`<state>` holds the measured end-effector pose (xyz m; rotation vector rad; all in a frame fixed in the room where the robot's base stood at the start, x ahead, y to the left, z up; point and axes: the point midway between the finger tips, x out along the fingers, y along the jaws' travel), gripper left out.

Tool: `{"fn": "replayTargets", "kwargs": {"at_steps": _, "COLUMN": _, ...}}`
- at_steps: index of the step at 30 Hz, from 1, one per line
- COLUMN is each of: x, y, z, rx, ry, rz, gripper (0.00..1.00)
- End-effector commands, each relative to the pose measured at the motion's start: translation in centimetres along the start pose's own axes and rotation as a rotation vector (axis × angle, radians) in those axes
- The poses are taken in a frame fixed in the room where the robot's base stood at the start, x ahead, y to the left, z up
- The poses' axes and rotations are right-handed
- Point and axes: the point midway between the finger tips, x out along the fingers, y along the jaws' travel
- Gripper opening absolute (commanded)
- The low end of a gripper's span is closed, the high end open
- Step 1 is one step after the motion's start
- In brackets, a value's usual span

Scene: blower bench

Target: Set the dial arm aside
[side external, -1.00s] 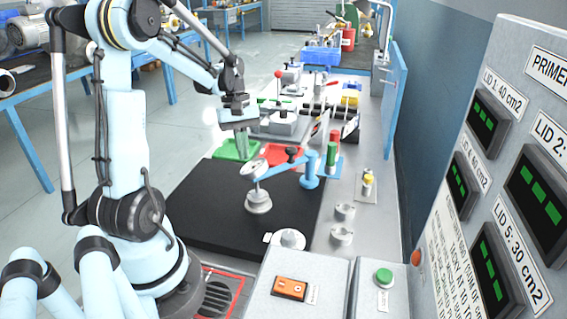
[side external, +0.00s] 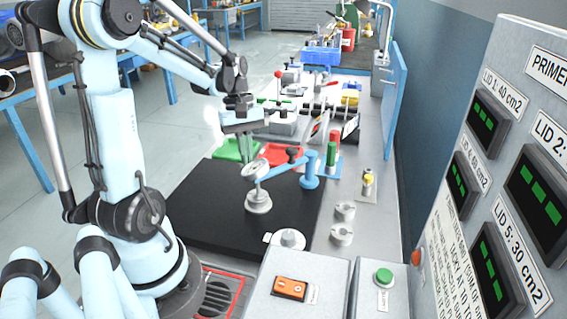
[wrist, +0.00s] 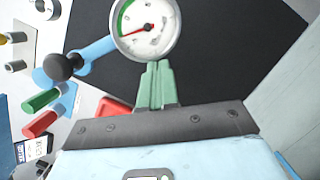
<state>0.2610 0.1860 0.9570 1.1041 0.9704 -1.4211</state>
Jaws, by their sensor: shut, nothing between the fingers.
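The dial arm is a light-blue bar (side external: 284,172) on a blue post (side external: 310,172). It carries a round white dial gauge (side external: 256,169) at its free end and a black knob (side external: 293,154) near the post. The dial stands above a grey metal piece (side external: 258,203) on the black mat. In the wrist view the dial (wrist: 146,28), blue bar (wrist: 92,52) and black knob (wrist: 62,66) show. My gripper (wrist: 158,66) has its green fingers together and empty, just beside the dial's rim. I cannot tell whether they touch it.
The black mat (side external: 205,205) is largely bare. A green tray (side external: 228,150) and a red tray (side external: 285,151) lie behind the dial arm. Green and red cylinders (side external: 332,150) stand right of the post. Metal rings (side external: 342,235) sit at the right.

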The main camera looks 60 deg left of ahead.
Motion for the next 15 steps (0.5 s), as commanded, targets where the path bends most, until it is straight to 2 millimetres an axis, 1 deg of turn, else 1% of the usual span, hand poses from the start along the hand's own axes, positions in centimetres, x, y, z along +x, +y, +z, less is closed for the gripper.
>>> {"fn": "replayTargets", "kwargs": {"at_steps": 8, "x": 0.7, "y": -0.2, "z": 2.8, "rx": -0.155, "ry": -0.003, "rz": 0.04, "gripper": 0.0}}
{"fn": "replayTargets", "kwargs": {"at_steps": 15, "x": 1.6, "y": 0.4, "z": 6.3, "rx": -0.366, "ry": -0.003, "rz": 0.095, "gripper": 0.0}}
